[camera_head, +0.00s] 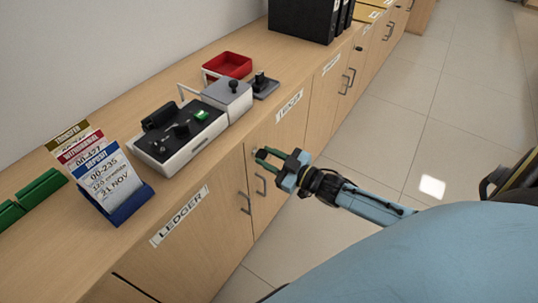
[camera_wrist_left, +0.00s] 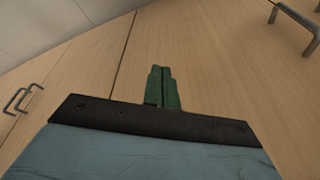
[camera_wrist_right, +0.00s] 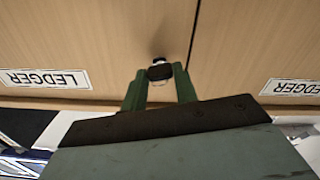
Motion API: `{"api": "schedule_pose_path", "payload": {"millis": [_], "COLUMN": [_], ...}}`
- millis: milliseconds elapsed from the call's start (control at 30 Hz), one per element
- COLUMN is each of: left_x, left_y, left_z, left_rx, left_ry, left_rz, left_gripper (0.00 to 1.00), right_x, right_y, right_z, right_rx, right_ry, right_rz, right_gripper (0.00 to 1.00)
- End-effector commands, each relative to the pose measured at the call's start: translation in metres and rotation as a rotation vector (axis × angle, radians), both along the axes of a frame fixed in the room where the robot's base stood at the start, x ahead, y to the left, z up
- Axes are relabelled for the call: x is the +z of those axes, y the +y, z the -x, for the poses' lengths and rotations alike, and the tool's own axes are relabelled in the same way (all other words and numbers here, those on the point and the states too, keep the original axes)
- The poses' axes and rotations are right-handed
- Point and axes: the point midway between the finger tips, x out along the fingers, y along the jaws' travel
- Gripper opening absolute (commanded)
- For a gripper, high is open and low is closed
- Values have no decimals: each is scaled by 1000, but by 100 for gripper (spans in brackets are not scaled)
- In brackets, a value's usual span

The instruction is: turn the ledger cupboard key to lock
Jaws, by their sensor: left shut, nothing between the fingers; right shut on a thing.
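The ledger cupboard has two wooden doors with LEDGER labels; its left door (camera_head: 195,250) and right door (camera_head: 290,130) show in the head view. My right gripper (camera_head: 258,153) is at the upper edge of the doors, near their seam. In the right wrist view its green fingers are shut on the key (camera_wrist_right: 160,71), a small dark-and-metal piece in front of the door face. The fingers hide part of the key, and its turn angle cannot be told. My left gripper (camera_wrist_left: 163,70) shows only in the left wrist view, shut and empty in front of wooden doors.
On the counter (camera_head: 75,262) stand a card holder (camera_head: 120,205), a stamp tray (camera_head: 165,150), a grey box (camera_head: 228,95) and a red tray (camera_head: 228,65). Door handles (camera_head: 245,203) stick out below my right gripper.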

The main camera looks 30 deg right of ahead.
Motion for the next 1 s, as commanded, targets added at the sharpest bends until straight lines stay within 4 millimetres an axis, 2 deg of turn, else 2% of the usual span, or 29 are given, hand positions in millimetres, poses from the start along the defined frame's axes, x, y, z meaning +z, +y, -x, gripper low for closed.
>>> {"api": "schedule_pose_path", "payload": {"millis": [200,500,1000], "left_x": [-21,-41,-49], "left_y": [7,14,17], "left_z": [-2,-2,-2], "left_rx": [-1,-1,-2], "left_ry": [16,27,30], "left_rz": [-15,-28,-32], "left_gripper": [0,0,0], "right_x": [1,0,-1], "right_y": [1,1,1], "right_z": [0,0,1], "right_rx": [0,-1,0], "right_ry": [-78,-188,-367], "right_rz": [191,454,887], "right_gripper": [6,6,6]}}
